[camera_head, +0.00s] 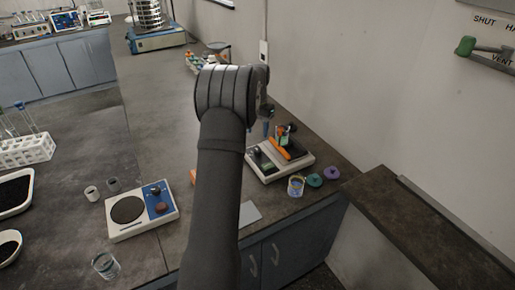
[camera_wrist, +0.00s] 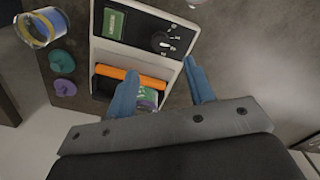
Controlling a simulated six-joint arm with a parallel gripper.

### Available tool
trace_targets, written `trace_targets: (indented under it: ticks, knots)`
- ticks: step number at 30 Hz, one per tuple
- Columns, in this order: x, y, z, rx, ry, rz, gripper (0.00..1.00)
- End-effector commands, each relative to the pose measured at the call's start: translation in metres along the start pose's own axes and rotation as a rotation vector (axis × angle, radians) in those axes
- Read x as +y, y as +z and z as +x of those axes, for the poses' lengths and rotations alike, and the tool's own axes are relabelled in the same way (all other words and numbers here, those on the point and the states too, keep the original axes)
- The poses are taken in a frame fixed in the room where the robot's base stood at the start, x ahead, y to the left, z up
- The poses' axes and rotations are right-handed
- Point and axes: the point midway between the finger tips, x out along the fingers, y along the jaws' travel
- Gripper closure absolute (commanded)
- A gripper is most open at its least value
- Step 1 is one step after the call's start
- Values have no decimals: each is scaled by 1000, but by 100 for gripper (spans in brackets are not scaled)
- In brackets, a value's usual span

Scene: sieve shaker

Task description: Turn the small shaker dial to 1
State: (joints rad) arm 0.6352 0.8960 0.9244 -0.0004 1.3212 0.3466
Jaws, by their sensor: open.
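The small shaker (camera_head: 297,162) is a pale box with an orange clamp bar, standing on the bench right of my arm. In the wrist view the shaker (camera_wrist: 97,58) shows its dark panel with a green display (camera_wrist: 113,24) and a black round dial (camera_wrist: 160,41). Small white marks and numerals ring one side of the dial; its setting is too small to read surely. My gripper (camera_wrist: 161,68) is open, its two blue fingers apart and pointing toward the panel, with the dial ahead of the tips. One finger overlaps the orange bar (camera_wrist: 145,80) in the picture. Contact is not clear.
Beside the shaker stand a banded glass jar (camera_head: 296,186), a green cap (camera_head: 314,180) and a purple cap (camera_head: 331,172). A white hotplate-like device (camera_head: 128,232) with a blue panel is left of my arm. A sieve stack on a blue base (camera_head: 157,42) stands far back. A wall bounds the right.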

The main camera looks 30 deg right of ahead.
Motion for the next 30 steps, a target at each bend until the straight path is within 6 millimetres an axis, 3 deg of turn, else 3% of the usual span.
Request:
trace_targets:
  ticks: [6,12,18,26,30]
  knots:
    - [0,1,49,-4,1,0,51]
    - [0,0,79,-2,0,-1,51]
    - [0,0,92,1,-1,-1,51]
    - [0,0,92,1,-1,-1,51]
    - [0,0,92,1,-1,-1,77]
